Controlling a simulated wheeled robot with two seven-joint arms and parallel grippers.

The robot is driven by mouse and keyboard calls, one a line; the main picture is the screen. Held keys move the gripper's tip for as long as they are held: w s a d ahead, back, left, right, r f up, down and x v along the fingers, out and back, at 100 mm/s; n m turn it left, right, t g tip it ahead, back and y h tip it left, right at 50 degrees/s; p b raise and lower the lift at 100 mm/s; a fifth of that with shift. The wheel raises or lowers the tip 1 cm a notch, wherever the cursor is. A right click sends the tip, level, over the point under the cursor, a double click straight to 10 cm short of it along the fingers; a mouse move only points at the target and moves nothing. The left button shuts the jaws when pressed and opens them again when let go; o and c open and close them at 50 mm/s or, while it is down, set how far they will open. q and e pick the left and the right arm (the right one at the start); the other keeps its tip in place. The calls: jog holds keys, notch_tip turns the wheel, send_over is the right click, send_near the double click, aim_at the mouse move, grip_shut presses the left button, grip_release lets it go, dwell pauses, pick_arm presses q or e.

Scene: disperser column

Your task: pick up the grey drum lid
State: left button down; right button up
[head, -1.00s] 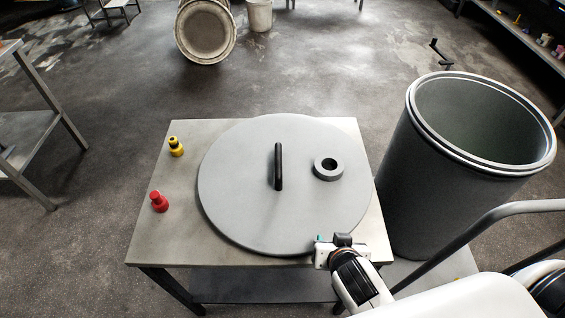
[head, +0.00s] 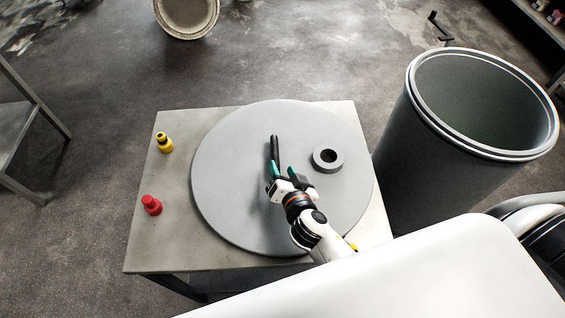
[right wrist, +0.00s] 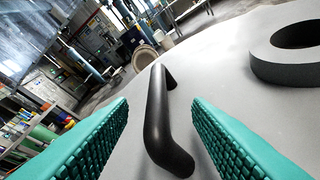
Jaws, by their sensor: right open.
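The grey drum lid (head: 230,190) is a large round disc lying flat on a small table. A black bar handle (head: 274,149) stands up near its middle, and a grey ring (head: 327,158) sits on the lid to the handle's right. My right gripper (head: 281,172) is open over the lid at the near end of the handle. In the right wrist view the handle (right wrist: 160,120) lies between the two green finger pads, with space on both sides. The pads do not touch it. The near end of the handle is partly hidden in the head view. My left gripper is not in view.
The table top (head: 160,235) holds a yellow bottle-like piece (head: 164,143) and a red one (head: 151,205) left of the lid. A tall open grey drum (head: 425,150) stands right of the table.

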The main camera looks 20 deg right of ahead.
aim_at(277, 159)
jog(key=shift+w, duration=0.6)
jog(key=p+x, duration=0.1)
jog(key=x, duration=0.3)
jog(key=shift+w+f+p, duration=0.1)
jog(key=shift+w+p, duration=0.1)
jog(key=shift+p, duration=0.15)
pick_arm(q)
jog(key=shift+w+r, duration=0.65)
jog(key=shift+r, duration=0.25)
pick_arm(e)
grip_shut()
